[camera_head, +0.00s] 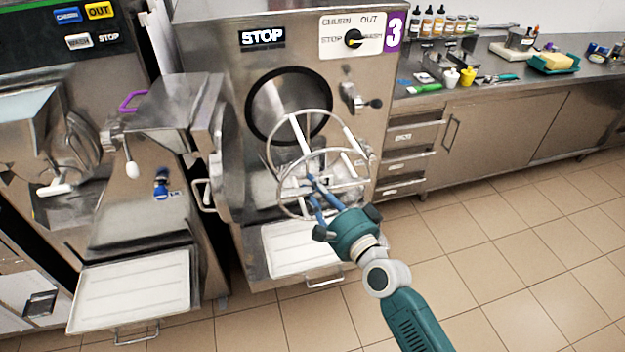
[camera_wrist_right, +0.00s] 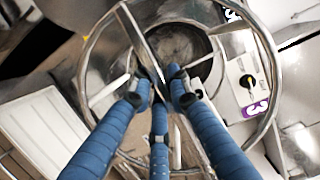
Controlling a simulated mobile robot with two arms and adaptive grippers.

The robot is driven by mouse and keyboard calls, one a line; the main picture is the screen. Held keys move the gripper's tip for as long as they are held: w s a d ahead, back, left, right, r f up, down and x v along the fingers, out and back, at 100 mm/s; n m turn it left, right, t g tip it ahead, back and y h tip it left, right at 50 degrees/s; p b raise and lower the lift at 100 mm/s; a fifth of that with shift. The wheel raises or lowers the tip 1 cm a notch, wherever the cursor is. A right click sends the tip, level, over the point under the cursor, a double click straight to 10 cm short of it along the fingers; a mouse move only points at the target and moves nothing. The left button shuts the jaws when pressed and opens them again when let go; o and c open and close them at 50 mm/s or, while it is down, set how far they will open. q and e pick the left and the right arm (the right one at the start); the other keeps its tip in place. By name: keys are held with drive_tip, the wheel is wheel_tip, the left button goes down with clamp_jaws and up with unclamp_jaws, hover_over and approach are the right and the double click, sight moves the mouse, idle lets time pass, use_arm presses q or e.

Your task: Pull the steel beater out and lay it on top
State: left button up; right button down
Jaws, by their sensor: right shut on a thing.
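The steel beater (camera_head: 335,128) is a frame of round hoops joined by pale bars, outside the round barrel opening (camera_head: 290,103) of the machine numbered 3. My right gripper (camera_head: 318,188) is shut on the beater, its blue fingers at the near hoop. In the right wrist view the beater's hoop (camera_wrist_right: 272,75) surrounds the blue fingers of my right gripper (camera_wrist_right: 160,85), with the dark barrel opening (camera_wrist_right: 175,45) behind. The machine's top (camera_head: 245,8) shows only as a strip at the upper edge. My left gripper is not in view.
A white tray (camera_head: 290,248) sits low under the opening. A latch handle (camera_head: 362,100) sticks out to the right of the opening. The neighbouring machine's open door (camera_head: 165,110) stands at left. A counter (camera_head: 520,85) with bottles and tools runs right; the tiled floor before it is clear.

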drive_tip(key=shift+s+d+r+p, duration=0.1)
drive_tip(key=shift+s+d+p, duration=0.2)
drive_tip(key=shift+s, duration=0.55)
drive_tip(key=shift+s+d+r+p, duration=0.1)
drive_tip(key=shift+s+d+p, duration=0.15)
drive_tip(key=shift+s, duration=0.6)
drive_tip(key=p, duration=0.1)
approach(315, 193)
drive_tip(key=shift+s+a, duration=0.6)
drive_tip(key=shift+s, duration=0.9)
drive_tip(key=shift+s+d+f, duration=0.1)
drive_tip(key=shift+s+d, duration=0.2)
drive_tip(key=shift+s, duration=0.6)
drive_tip(key=shift+s+d+r, duration=0.1)
drive_tip(key=shift+s+d, duration=0.15)
drive_tip(key=shift+s, duration=0.65)
drive_tip(key=shift+s+d+f, duration=0.1)
drive_tip(key=shift+s+d, duration=0.2)
drive_tip(key=shift+s, duration=0.55)
